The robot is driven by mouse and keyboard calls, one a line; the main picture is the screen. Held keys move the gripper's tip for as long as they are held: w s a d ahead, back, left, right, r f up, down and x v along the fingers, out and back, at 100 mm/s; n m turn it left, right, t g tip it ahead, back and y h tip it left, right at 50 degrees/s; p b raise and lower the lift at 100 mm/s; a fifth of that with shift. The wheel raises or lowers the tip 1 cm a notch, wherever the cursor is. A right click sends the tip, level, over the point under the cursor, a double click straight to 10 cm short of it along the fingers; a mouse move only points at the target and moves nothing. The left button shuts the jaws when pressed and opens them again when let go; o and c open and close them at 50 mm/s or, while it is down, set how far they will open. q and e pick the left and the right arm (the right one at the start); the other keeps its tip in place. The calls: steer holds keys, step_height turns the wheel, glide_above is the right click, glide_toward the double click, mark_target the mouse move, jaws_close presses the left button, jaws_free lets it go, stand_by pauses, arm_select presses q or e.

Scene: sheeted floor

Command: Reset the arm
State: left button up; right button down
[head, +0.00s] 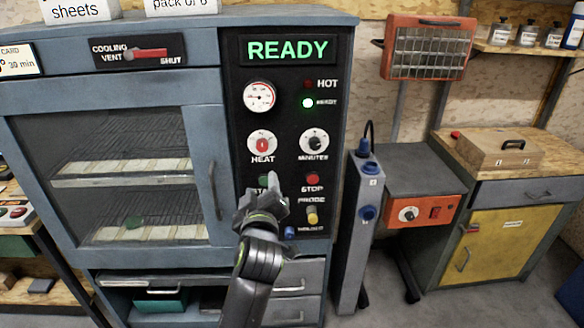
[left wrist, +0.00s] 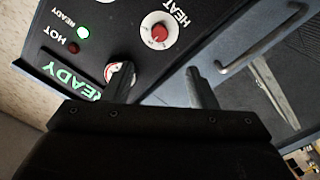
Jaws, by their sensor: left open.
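My left gripper (head: 262,200) is raised in front of the black control panel (head: 232,100) of a blue-grey oven cabinet, near the green start button (head: 264,181), which it partly covers. I cannot tell whether it touches the panel. In the left wrist view the two fingers of the gripper (left wrist: 162,85) stand apart with nothing between them. The display (head: 287,50) reads READY and the green ready lamp (head: 308,103) is lit. The HEAT knob (head: 262,144) and MINUTES knob (head: 314,142) are above the gripper. My right gripper is not seen.
The oven's glass door (head: 120,150) is closed, with trays on racks inside. A grey post (head: 359,235) with blue knobs stands right of the oven. Further right are an orange-fronted unit (head: 424,211) and a bench with a wooden box (head: 499,153). Floor shows at lower right.

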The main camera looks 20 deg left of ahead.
arm_select(q)
step_height(320, 180, down, 20)
steer(key=w+d+m+g+h, duration=0.1)
steer(key=w+m+g+h, duration=0.15)
steer(key=m, duration=0.25)
steer(key=s+f+m+g+h, duration=0.2)
steer(key=s+f, duration=0.3)
steer(key=f, duration=0.7)
steer(key=s+f+m+g+h, duration=0.1)
steer(key=s+f+m+g, duration=0.15)
steer(key=s+f, duration=0.6)
steer(key=s+a+f+m+g+h, duration=0.15)
steer(key=s+f+g, duration=0.25)
steer(key=s+f, duration=1.4)
steer(key=s+f+g, duration=0.2)
steer(key=s+f, duration=0.1)
steer(key=s, duration=0.6)
steer(key=s+a+f+m+g, duration=0.1)
steer(key=s+f, duration=0.3)
steer(key=s, duration=0.6)
steer(key=shift+s+g, duration=0.15)
steer(key=shift+g, duration=0.25)
